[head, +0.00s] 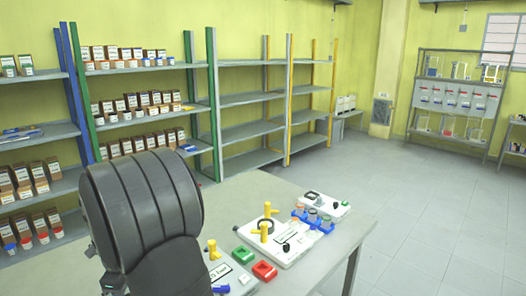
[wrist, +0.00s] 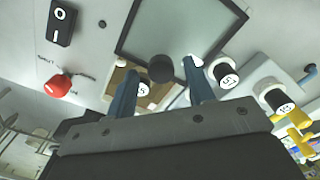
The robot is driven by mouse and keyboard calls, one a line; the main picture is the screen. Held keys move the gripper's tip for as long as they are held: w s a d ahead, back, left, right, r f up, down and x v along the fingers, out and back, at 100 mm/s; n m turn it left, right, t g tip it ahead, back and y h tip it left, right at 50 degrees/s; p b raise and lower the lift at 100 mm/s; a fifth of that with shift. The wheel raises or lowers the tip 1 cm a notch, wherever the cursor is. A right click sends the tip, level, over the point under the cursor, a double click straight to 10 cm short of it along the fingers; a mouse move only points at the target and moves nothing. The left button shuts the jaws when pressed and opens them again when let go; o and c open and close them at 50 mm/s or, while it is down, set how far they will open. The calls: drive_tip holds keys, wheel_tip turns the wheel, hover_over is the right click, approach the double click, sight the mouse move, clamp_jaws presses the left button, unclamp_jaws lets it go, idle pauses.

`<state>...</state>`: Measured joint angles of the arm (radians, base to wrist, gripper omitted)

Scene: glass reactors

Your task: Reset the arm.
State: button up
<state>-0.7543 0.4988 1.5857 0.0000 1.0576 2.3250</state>
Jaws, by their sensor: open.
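In the wrist view my gripper (wrist: 160,78) shows its two blue-grey fingers spread apart, with a gap between them. A dark round knob-like thing (wrist: 161,68) appears behind that gap; I cannot tell its distance. No object is seen held. In the head view my dark arm fills the left foreground over the grey table (head: 262,190), and the gripper's fingers are hidden there.
On the table stand a white plate with yellow handles (head: 264,232), a blue rack with jars (head: 313,218), a green tray (head: 243,254) and a red tray (head: 265,271). Shelves (head: 140,68) line the back wall. The wrist view shows a dark-framed panel (wrist: 130,33) and a red knob (wrist: 58,84).

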drive_tip(key=shift+r, duration=0.15)
drive_tip(key=shift+w+r, duration=0.1)
drive_tip(key=shift+r, duration=0.15)
wheel_tip(320, 180, up, 17)
wheel_tip(320, 180, down, 18)
drive_tip(key=shift+r, duration=0.2)
drive_tip(key=s+d, duration=0.7)
wheel_tip(320, 180, up, 17)
drive_tip(key=a+n, duration=0.1)
drive_tip(key=n, duration=0.3)
drive_tip(key=shift+w+f, duration=0.15)
drive_tip(key=shift+w, duration=0.1)
drive_tip(key=shift+a, duration=0.1)
idle(0.5)
